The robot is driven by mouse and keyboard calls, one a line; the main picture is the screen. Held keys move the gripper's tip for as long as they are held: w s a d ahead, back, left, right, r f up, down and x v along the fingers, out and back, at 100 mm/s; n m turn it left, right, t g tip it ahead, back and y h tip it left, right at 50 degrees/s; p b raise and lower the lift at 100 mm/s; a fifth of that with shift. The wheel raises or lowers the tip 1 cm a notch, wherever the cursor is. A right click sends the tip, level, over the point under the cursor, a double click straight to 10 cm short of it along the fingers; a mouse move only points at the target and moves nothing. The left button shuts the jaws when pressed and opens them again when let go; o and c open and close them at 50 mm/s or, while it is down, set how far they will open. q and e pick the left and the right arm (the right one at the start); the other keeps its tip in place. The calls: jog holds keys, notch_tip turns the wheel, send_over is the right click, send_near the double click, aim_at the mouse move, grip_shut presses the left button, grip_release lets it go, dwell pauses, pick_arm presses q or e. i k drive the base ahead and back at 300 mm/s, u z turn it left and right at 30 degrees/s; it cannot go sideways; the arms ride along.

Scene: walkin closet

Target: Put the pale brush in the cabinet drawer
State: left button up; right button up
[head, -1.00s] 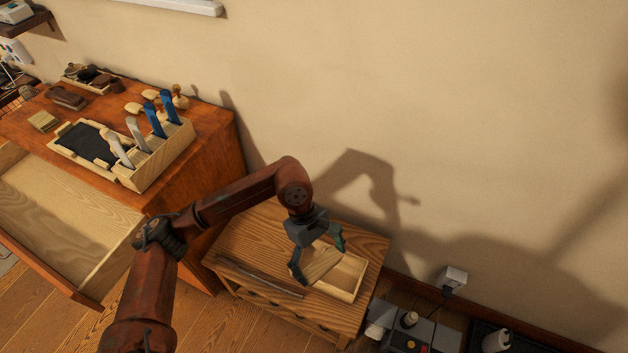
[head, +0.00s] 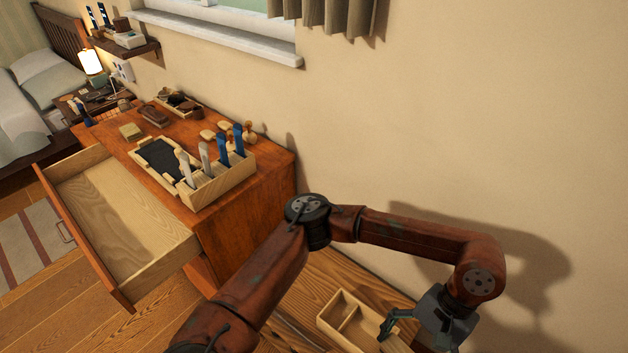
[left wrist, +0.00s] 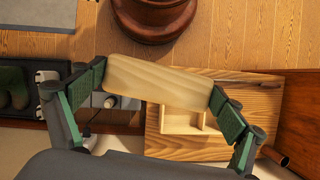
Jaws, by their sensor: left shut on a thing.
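The pale brush (left wrist: 158,82), a plain light-wood block in the left wrist view, is gripped between both fingers of my left gripper (left wrist: 160,88). In the head view my left gripper (head: 425,330) is at the lower right, beside the small compartment tray, and the brush (head: 397,344) is mostly hidden or cut off by the frame. The cabinet drawer (head: 125,215) is pulled out at the left and its visible floor is bare. The orange-brown cabinet (head: 250,215) stands behind it. My right gripper is not in view.
A wooden tray (head: 340,308) with compartments sits on a low wooden table under my left arm. On the cabinet top are an organizer (head: 235,175) with upright blue and grey handles, a dark pad and small brushes. The wall is close behind my arm.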

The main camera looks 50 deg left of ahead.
aim_at(133, 209)
jog(key=z, duration=1.9)
jog(key=k, duration=1.7)
jog(key=u, duration=2)
